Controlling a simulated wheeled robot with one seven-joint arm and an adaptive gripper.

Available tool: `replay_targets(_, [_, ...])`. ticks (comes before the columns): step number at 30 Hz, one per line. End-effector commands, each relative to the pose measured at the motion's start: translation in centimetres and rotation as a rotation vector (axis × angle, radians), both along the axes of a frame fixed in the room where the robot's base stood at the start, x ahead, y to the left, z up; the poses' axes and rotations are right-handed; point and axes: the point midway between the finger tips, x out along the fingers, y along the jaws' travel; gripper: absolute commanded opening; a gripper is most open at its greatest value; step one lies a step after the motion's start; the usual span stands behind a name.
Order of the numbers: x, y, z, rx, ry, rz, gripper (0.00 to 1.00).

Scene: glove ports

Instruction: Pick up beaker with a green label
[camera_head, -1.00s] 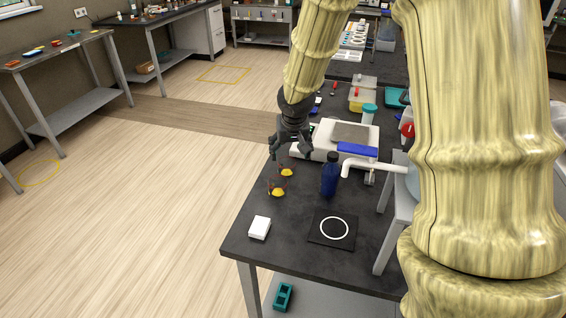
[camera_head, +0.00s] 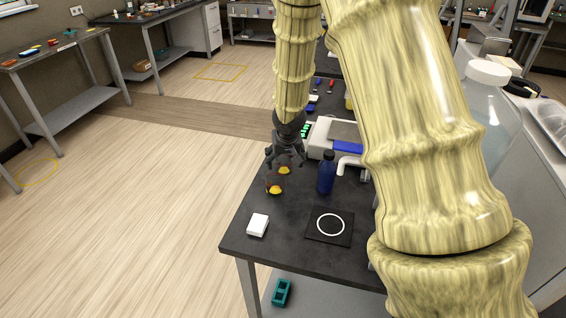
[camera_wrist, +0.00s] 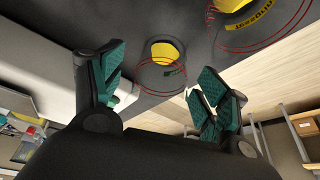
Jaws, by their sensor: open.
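Two small clear beakers with yellow contents stand on the dark bench, the far beaker (camera_head: 284,170) and the near beaker (camera_head: 275,189). In the wrist view both have red outlines: the far beaker (camera_wrist: 163,52) shows between my fingers, and the near beaker (camera_wrist: 232,5) is cut off at the top right. My gripper (camera_head: 285,160) is open and empty, just behind and above the far beaker. It also shows in the wrist view (camera_wrist: 160,90), its green-padded fingers on either side of that beaker, with no visible contact.
A dark blue bottle (camera_head: 326,174) stands right of the beakers, with a white balance (camera_head: 322,140) behind it. A white block (camera_head: 258,225) and a black pad with a white ring (camera_head: 330,226) lie nearer the front. The bench's left edge is close to the beakers.

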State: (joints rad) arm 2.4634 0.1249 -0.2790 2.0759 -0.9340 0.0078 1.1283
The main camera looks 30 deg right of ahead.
Motion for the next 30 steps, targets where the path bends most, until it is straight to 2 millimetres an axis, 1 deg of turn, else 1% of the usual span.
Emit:
replay_targets(3, [0.4,-0.1,-1.1,-0.002,0.003,0.002,0.75])
replay_targets(9, [0.9,-0.3,-2.2,-0.002,0.001,0.002,0.75])
replay_targets(18, [1.0,-0.3,-2.4,0.000,0.000,0.002,0.75])
replay_targets(19, [1.0,-0.3,-2.4,0.000,0.000,0.002,0.73])
replay_targets(20, [1.0,-0.3,-2.4,-0.001,0.000,0.002,0.67])
replay_targets(21, [1.0,-0.3,-2.4,-0.001,0.000,0.002,0.60])
replay_targets(23, [1.0,-0.3,-2.4,-0.001,0.000,0.002,0.49])
replay_targets(24, [1.0,-0.3,-2.4,0.000,0.000,0.001,0.42])
replay_targets(27, [1.0,-0.3,-2.4,0.000,0.000,0.001,0.24])
replay_targets(30, [1.0,-0.3,-2.4,0.000,0.000,0.001,0.24])
